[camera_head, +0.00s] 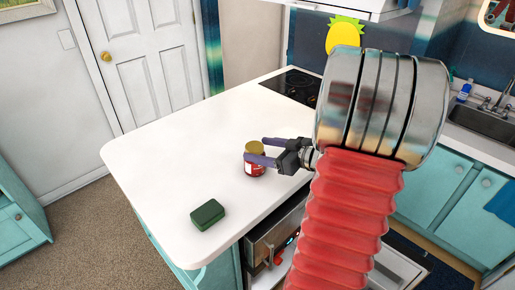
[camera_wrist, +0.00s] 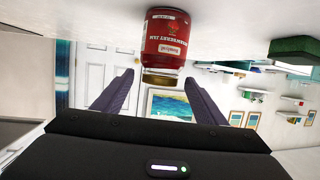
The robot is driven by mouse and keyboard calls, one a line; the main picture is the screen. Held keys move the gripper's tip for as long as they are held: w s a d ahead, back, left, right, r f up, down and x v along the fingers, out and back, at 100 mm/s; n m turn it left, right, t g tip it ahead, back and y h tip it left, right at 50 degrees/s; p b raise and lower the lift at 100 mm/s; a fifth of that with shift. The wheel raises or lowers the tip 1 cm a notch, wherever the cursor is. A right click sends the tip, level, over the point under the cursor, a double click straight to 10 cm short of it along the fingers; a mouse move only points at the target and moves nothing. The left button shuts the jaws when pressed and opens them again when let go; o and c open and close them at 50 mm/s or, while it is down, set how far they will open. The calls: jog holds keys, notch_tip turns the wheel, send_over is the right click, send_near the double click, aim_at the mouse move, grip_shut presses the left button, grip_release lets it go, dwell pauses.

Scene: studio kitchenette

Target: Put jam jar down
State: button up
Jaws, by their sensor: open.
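The jam jar (camera_head: 255,169) has a red label and a gold lid and stands upright on the white countertop (camera_head: 215,130). In the wrist view, which is upside down, the jar (camera_wrist: 166,35) rests its base on the counter at the top of the picture. My gripper (camera_head: 256,149) is open, with its two purple fingers on either side of the jar near lid height. In the wrist view, the fingers of my gripper (camera_wrist: 160,78) stand apart with a gap on both sides of the lid.
A dark green block (camera_head: 207,214) lies on the counter towards its front left, and it also shows in the wrist view (camera_wrist: 290,50). A black cooktop (camera_head: 297,86) is at the back. A sink (camera_head: 480,119) is at the right. The counter left of the jar is clear.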

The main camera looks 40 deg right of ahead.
jog(key=v, duration=0.9)
dwell(0.6)
jog(key=w+r+h, duration=0.6)
jog(key=w, duration=0.3)
jog(key=w+a+r+m+g+h, duration=0.2)
jog(key=a+r+m+h, duration=0.1)
jog(key=a+r, duration=0.15)
jog(key=s+a+f+g+y, duration=0.2)
jog(key=s+a, duration=0.3)
jog(key=a, duration=0.4)
jog(key=s+a+f+g+y, duration=0.2)
jog(key=s+a, duration=0.3)
jog(key=a, duration=0.5)
jog(key=s+a+f+g+y, duration=0.2)
jog(key=s+a, duration=0.4)
jog(key=a, duration=0.3)
jog(key=shift+a+n+g, duration=0.35)
jog(key=shift+n+g, duration=0.05)
